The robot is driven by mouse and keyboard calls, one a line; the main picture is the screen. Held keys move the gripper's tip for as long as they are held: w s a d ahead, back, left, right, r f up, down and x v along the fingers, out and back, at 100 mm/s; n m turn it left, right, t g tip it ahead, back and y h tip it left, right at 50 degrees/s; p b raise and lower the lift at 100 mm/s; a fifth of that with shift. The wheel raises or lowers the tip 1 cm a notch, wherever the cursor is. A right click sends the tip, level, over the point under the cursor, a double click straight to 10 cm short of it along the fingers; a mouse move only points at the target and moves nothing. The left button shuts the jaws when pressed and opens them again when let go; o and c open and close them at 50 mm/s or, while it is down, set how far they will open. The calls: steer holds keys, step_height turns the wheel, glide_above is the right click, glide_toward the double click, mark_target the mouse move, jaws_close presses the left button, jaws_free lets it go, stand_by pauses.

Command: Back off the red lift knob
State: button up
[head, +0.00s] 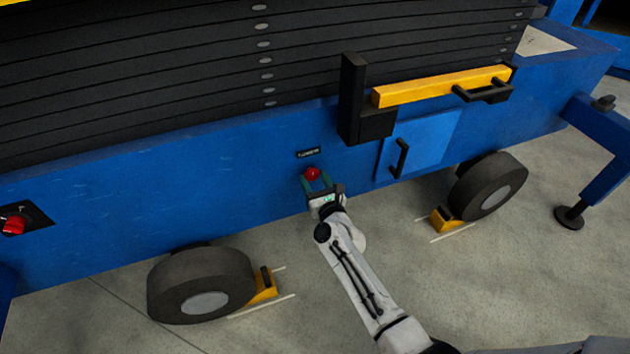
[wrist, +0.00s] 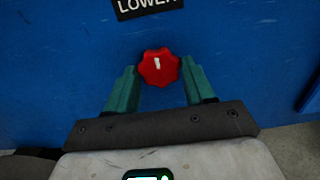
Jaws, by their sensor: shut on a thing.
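The red knob (head: 313,174) sits on the blue side panel (head: 230,200) of the machine, below a small black label (head: 308,153). In the wrist view the red knob (wrist: 158,67) has a scalloped edge and a white mark that stands nearly upright. The label (wrist: 148,6) above it ends in "LOWER" and is partly cut off. My gripper (head: 317,182) is at the knob, with its green fingers on the left and right of it. In the wrist view my gripper (wrist: 159,82) is shut on the knob, which still sits at the panel.
Another red knob (head: 14,225) is on a dark plate at far left. A yellow bar (head: 440,86) and a blue door with a black handle (head: 401,158) are right of my gripper. Wheels (head: 203,285) (head: 488,186) with yellow chocks (head: 263,285) stand below. Concrete floor is open between them.

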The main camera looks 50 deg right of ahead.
steer(key=c, duration=0.4)
